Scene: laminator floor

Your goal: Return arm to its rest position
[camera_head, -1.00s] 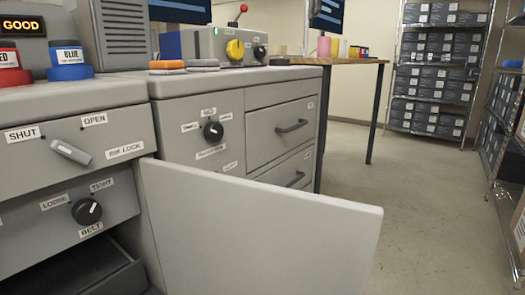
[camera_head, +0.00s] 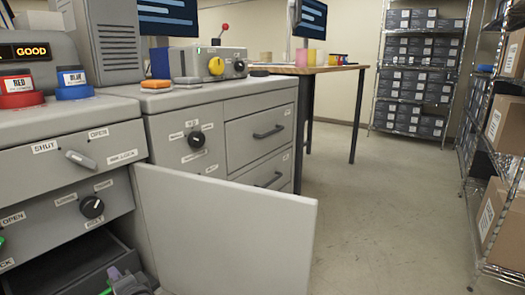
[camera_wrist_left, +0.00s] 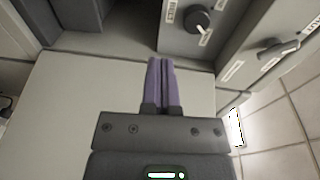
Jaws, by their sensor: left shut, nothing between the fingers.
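My left gripper (camera_head: 114,273) shows at the bottom left of the head view, low by the open lower compartment of the grey cabinet (camera_head: 215,108). In the left wrist view its two purple fingers (camera_wrist_left: 162,62) are pressed together with nothing between them. They are over or in front of a pale flat panel (camera_wrist_left: 85,110); I cannot tell how close. The open cabinet door (camera_head: 235,230) stands to the right of the gripper in the head view. My right gripper is not in view.
The ink lock lever (camera_head: 81,159) and belt knob (camera_head: 91,207) are on the cabinet front, above the open compartment (camera_head: 65,270). Red (camera_head: 20,98) and blue (camera_head: 75,90) ink pots stand on top. Shelves of boxes (camera_head: 495,220) line the right. The middle floor is clear.

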